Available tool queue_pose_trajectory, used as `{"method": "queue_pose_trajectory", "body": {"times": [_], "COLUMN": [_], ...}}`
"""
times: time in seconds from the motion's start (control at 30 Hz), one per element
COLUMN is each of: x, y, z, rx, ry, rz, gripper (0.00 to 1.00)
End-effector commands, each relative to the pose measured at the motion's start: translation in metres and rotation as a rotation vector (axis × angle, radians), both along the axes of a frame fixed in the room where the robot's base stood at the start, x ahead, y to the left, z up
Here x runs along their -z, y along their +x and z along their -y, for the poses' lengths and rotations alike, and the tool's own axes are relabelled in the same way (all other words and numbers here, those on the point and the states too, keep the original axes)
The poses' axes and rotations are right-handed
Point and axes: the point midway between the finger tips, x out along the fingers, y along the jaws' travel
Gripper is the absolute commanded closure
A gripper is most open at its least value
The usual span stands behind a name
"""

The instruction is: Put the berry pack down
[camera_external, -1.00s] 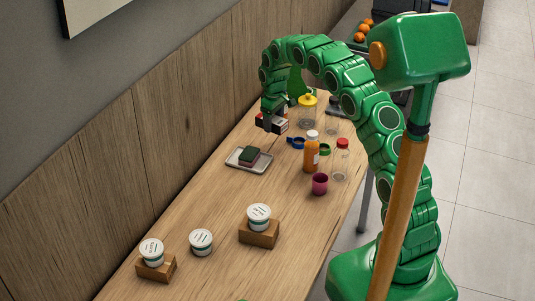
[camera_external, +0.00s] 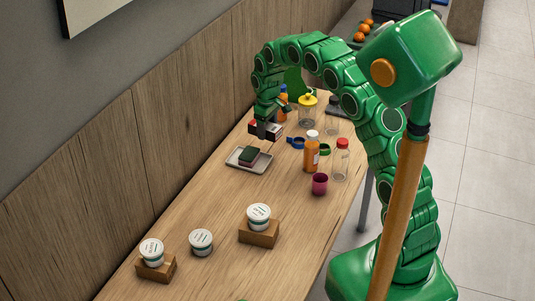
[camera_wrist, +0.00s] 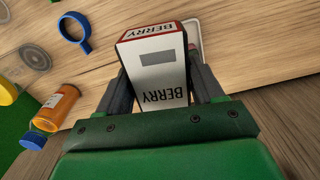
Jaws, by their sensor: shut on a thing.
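The berry pack (camera_wrist: 160,72) is a white box with a red edge and "BERRY" printed on it. My gripper (camera_wrist: 160,88) is shut on it, one finger on each side.
A blue ring-like item (camera_external: 297,142), an orange bottle (camera_external: 311,155) and a clear jar (camera_external: 307,117) stand to the right.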

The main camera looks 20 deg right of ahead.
Motion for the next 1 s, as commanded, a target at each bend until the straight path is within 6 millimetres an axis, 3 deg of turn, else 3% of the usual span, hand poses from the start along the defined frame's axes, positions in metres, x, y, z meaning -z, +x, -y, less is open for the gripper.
{"method": "queue_pose_trajectory", "body": {"times": [0.1, 0.5, 1.0], "x": [0.002, 0.011, 0.022], "y": [-0.013, -0.067, -0.157], "z": [-0.040, -0.158, -0.277], "rx": [-0.060, -0.246, -0.464], "ry": [-0.001, 0.001, -0.001], "rz": [-0.001, 0.001, 0.000], "gripper": [0.65, 0.65, 0.65]}}
